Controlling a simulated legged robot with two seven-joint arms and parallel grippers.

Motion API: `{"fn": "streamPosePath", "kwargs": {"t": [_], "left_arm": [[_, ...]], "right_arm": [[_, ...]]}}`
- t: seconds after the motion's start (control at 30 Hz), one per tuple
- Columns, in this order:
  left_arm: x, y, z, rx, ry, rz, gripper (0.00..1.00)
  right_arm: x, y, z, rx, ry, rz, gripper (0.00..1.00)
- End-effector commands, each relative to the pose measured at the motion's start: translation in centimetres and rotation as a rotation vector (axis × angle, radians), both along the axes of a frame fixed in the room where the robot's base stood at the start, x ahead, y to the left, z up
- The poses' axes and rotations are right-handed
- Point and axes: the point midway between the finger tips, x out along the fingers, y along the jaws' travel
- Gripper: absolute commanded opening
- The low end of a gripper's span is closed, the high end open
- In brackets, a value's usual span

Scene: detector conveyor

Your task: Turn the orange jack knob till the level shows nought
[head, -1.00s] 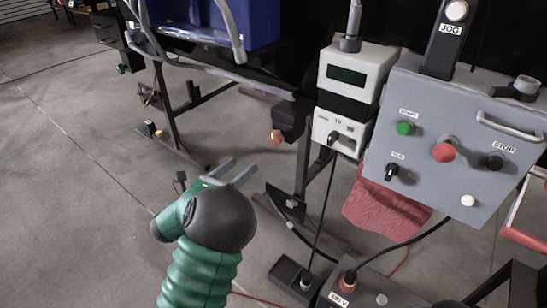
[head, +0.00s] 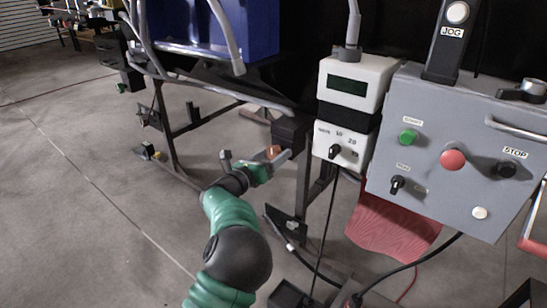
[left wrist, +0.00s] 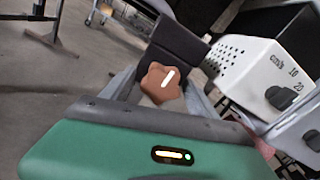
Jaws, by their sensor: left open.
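The orange jack knob (head: 273,152) sits on a dark block below the conveyor frame. In the left wrist view the knob (left wrist: 161,84) shows a white mark on its face, tilted to the right. My left gripper (head: 258,158) is open, its fingers reaching toward the knob from the near side. In the wrist view the fingers lie on either side of the knob; I cannot tell whether they touch it. The level display (head: 347,87) on the white box is dark, and no reading can be made out. My right gripper is not in view.
A grey control box (head: 440,190) with buttons stands at the right. A small dial box (head: 336,148) hangs just right of the knob. A red cloth (head: 392,228) hangs below. A blue bin (head: 215,28) is on the conveyor.

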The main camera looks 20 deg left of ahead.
Motion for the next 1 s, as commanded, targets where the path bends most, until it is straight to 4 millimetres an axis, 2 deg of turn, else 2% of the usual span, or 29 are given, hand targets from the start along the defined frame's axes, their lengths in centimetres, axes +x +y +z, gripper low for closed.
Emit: {"fn": "streamPosePath", "kwargs": {"t": [0.07,0.5,0.57,1.0], "left_arm": [[0.0,0.0,0.0,0.000,0.000,0.000,0.69],[0.0,0.1,0.0,0.000,0.000,0.001,0.12],[0.0,0.1,0.0,0.000,0.000,0.001,0.06],[-0.1,0.1,0.2,-0.097,0.036,0.002,0.06]], "right_arm": [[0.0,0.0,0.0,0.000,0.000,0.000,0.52],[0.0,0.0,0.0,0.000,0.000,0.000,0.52],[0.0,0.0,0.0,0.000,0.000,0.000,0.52],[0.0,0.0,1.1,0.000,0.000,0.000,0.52]]}}
